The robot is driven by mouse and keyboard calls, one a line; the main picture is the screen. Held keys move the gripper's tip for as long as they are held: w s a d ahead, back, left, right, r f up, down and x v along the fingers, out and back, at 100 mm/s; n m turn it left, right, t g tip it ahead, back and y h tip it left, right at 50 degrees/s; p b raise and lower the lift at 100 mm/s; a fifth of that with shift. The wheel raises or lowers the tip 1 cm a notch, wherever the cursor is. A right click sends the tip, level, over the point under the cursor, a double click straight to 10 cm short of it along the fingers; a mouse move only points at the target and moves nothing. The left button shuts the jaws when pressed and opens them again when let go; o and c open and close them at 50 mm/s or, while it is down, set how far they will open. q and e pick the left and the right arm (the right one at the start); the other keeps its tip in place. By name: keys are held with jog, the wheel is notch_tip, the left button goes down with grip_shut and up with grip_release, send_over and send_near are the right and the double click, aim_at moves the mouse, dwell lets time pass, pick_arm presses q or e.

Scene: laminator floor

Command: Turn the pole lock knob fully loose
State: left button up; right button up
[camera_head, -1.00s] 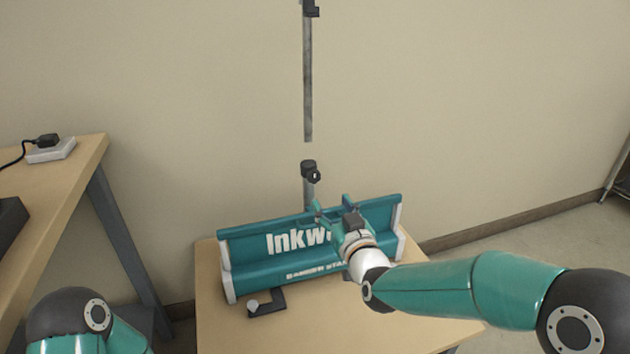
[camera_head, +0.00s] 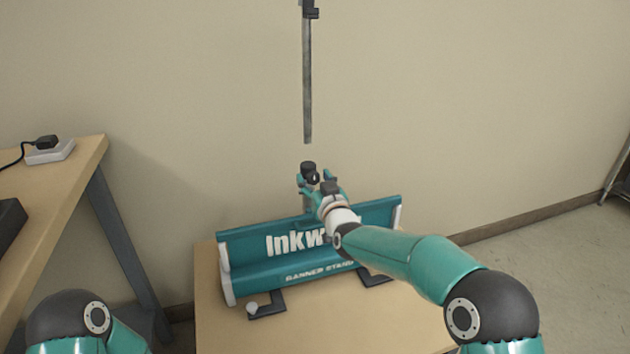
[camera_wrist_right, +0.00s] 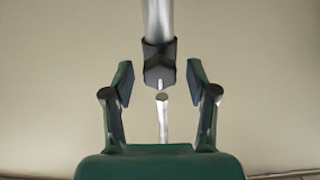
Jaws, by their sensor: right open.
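The pole lock is a dark collar (camera_head: 309,167) on a short grey pole standing up from the teal banner stand (camera_head: 250,270) in the head view. Its dark knob (camera_head: 313,177) faces me. My right gripper (camera_head: 316,185) is open at the lock, with a finger to either side of it; the fingers partly cover the lower pole. In the right wrist view the collar (camera_wrist_right: 160,62) shows between and slightly beyond the open fingers (camera_wrist_right: 161,84), with a gap on both sides. My left gripper is out of view; only part of that arm shows at lower left.
A workbench (camera_head: 75,180) with a plugged white box (camera_head: 50,151) is at left. The wall is behind.

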grip_shut()
jog(key=shift+n, duration=0.3)
jog(key=n, duration=0.3)
jog(key=shift+n+b, duration=0.3)
jog(key=shift+b, duration=0.05)
jog(key=n, duration=0.4)
jog(key=shift+n, duration=0.3)
jog(key=n, duration=0.5)
jog(key=shift+a+f+p, duration=0.1)
jog(key=shift+f+p, duration=0.05)
jog(key=shift+p, duration=0.15)
jog(key=shift+f+n, duration=0.15)
jog(key=shift+n, duration=1.95)
jog(key=shift+s+a, duration=0.1)
